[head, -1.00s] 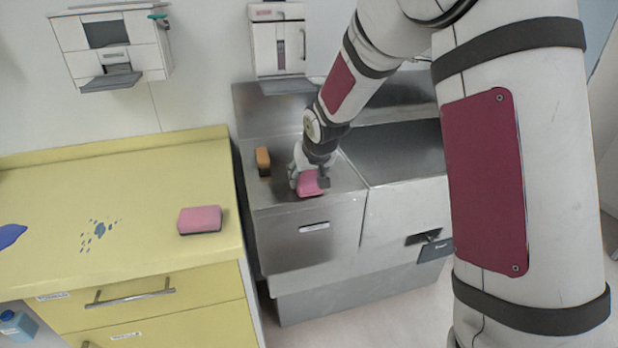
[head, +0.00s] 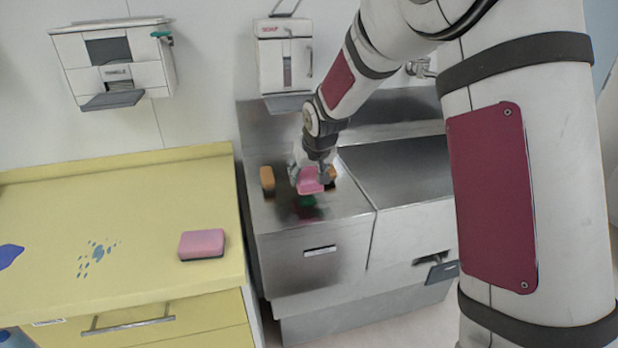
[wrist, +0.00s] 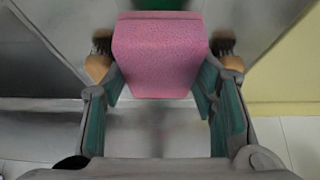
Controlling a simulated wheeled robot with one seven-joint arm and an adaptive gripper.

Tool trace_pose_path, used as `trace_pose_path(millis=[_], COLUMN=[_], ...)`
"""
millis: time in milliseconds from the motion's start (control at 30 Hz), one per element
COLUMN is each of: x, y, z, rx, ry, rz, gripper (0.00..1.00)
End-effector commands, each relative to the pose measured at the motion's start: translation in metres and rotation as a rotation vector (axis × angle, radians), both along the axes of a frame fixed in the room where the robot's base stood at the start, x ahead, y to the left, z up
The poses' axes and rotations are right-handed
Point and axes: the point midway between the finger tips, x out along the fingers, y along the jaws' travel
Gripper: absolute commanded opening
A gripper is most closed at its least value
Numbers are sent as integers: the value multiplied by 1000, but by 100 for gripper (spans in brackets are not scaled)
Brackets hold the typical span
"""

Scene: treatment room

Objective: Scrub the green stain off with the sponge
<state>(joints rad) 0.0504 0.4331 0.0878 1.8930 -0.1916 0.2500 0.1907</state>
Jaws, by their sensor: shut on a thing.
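My gripper (head: 313,174) is shut on a pink sponge (head: 310,181) over the steel counter (head: 345,200). The sponge also fills the middle of the wrist view (wrist: 160,55), between the fingers (wrist: 160,95). A green stain (head: 307,201) shows on the steel just below and in front of the sponge in the head view. Part of a green patch (wrist: 160,28) shows beyond the sponge's edge in the wrist view. I cannot tell whether the sponge touches the steel.
Brown-topped brushes stand left (head: 267,180) and right (head: 332,176) of my gripper. Another pink sponge (head: 202,243) lies on the yellow counter (head: 150,200), near blue splatter (head: 97,254). A sink-like steel basin (head: 395,175) is to the right. Dispensers (head: 284,58) hang behind.

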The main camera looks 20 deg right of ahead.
Motion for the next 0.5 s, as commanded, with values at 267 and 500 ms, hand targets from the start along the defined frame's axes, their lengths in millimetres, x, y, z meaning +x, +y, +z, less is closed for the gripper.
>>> trace_pose_path(millis=[267, 500], x=[-6, -9], y=[3, 4], z=[28, 41], rx=[0, 0], ry=[-1, 0], rz=[0, 0], gripper=[27, 27])
